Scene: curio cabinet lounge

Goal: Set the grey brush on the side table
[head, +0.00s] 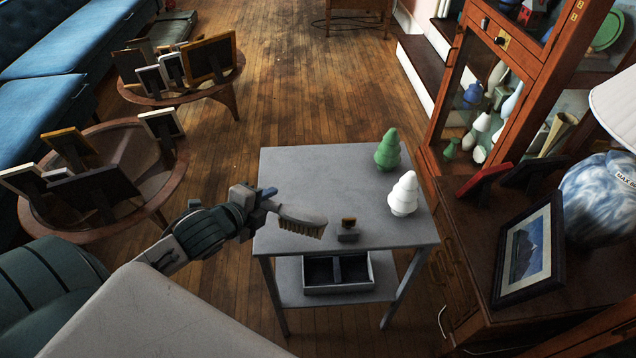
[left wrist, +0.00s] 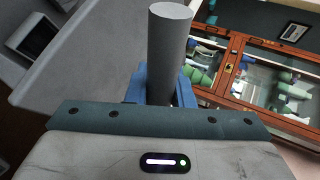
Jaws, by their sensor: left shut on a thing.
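The grey brush (head: 300,218) has tan bristles that point down. My left gripper (head: 266,200) is shut on its handle, and the bristle end reaches to the right over the near left part of the grey side table (head: 300,170). I cannot tell whether the bristles touch the tabletop. In the left wrist view the grey handle (left wrist: 170,50) stands up between the blue fingers of the left gripper (left wrist: 162,85). My right gripper is not in view.
The tabletop's far left is clear. A glass cabinet (head: 455,90) stands right.

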